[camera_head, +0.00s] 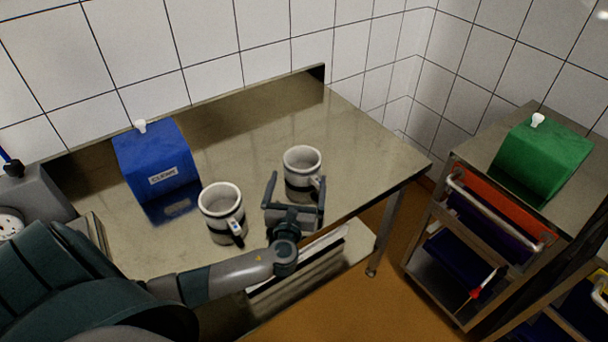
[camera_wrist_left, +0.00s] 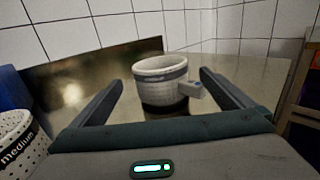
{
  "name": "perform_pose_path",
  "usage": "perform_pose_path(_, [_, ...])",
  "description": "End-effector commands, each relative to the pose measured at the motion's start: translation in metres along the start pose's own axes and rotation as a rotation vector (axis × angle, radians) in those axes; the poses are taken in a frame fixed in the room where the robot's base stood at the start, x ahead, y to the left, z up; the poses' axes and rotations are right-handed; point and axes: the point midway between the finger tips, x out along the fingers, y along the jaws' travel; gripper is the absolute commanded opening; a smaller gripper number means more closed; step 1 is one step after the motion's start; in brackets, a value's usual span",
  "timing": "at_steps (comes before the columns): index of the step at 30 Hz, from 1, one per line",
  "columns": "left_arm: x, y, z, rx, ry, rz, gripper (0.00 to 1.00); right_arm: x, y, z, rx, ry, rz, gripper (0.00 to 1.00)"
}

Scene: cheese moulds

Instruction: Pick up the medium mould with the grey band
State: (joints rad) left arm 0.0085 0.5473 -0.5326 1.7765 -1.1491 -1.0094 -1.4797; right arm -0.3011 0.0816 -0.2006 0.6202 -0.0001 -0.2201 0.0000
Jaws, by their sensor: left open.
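A white mould with a grey band (camera_head: 301,161) and a side handle stands upright on the steel table. It also shows in the left wrist view (camera_wrist_left: 160,92), ahead of and between the fingers; the lettering on its band is too small to read. A second white mould (camera_head: 221,199) with a black band stands to its left; in the left wrist view this mould (camera_wrist_left: 14,150) reads "medium". My left gripper (camera_head: 297,179) is open and empty, its fingers pointing at the grey-banded mould; contact cannot be told. My right gripper is out of view.
The steel table (camera_head: 365,150) is clear behind and right of the moulds. A blue box marked "CLEAN" (camera_head: 150,155) stands at the back left. A green box (camera_head: 541,157) sits on a trolley at the right. Tiled walls close the back.

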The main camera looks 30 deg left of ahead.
Motion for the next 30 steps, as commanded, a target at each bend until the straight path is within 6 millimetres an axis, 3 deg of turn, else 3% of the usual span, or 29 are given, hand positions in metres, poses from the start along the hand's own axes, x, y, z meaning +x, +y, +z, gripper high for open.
perform_pose_path(3, [0.021, 0.0, -0.002, 0.0, -0.002, 0.0, 1.0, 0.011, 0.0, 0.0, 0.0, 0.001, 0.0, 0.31])
perform_pose_path(7, [0.035, 0.0, -0.002, 0.0, -0.001, 0.0, 1.0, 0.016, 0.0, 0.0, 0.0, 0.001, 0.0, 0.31])
perform_pose_path(23, [0.043, 0.0, -0.001, 0.0, 0.0, 0.0, 1.0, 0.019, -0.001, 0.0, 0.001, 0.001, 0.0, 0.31])
perform_pose_path(30, [0.068, 0.0, -0.005, 0.0, -0.002, 0.0, 1.0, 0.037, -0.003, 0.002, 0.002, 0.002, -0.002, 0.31])
